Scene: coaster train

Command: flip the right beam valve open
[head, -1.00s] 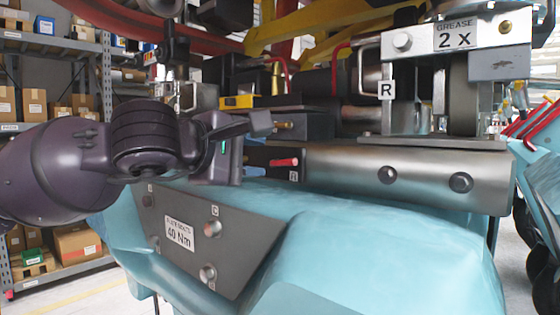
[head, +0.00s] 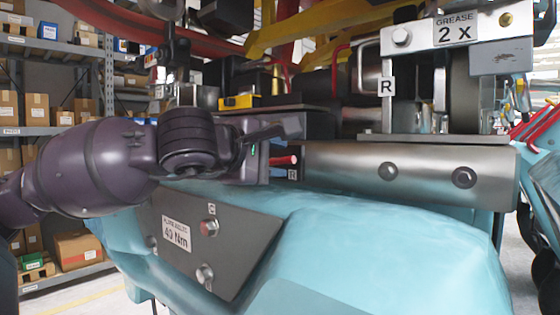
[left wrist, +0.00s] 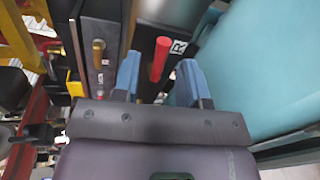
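The right beam valve has a red handle (head: 283,160), partly hidden behind my left gripper in the head view. In the left wrist view the red handle (left wrist: 160,60) points toward the camera, beside a small R label (left wrist: 179,47). My left gripper (head: 290,132) reaches in from the left, just above the handle in the head picture. In the left wrist view its two blue fingers (left wrist: 158,80) are apart, with the red handle showing between them. I see no clear contact. My right gripper is not in view.
A brass-coloured handle (left wrist: 98,52) stands left of the red one in the left wrist view. A steel beam (head: 420,172) runs right of the valve. The turquoise body (head: 340,240) lies below, with a grey bolted plate (head: 235,235). Shelves (head: 60,90) stand at the left.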

